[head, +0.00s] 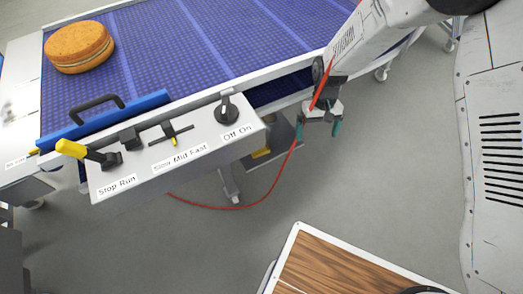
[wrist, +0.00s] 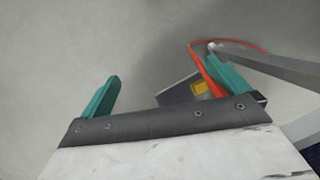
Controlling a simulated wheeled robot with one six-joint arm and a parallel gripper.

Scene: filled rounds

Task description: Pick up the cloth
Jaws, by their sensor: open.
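My gripper (head: 318,127) hangs below my arm, beside the right front edge of the conveyor and above the grey floor. Its two teal fingers are apart, and the wrist view shows the gripper (wrist: 165,88) empty, with grey floor between and beyond the fingers. I see no cloth in either view.
A blue conveyor belt (head: 200,45) carries a round filled cake (head: 79,47). A control box (head: 180,150) with levers and a knob fronts it. A red cable (head: 265,198) loops to the floor near my gripper. A wood-topped surface (head: 340,268) stands at the bottom.

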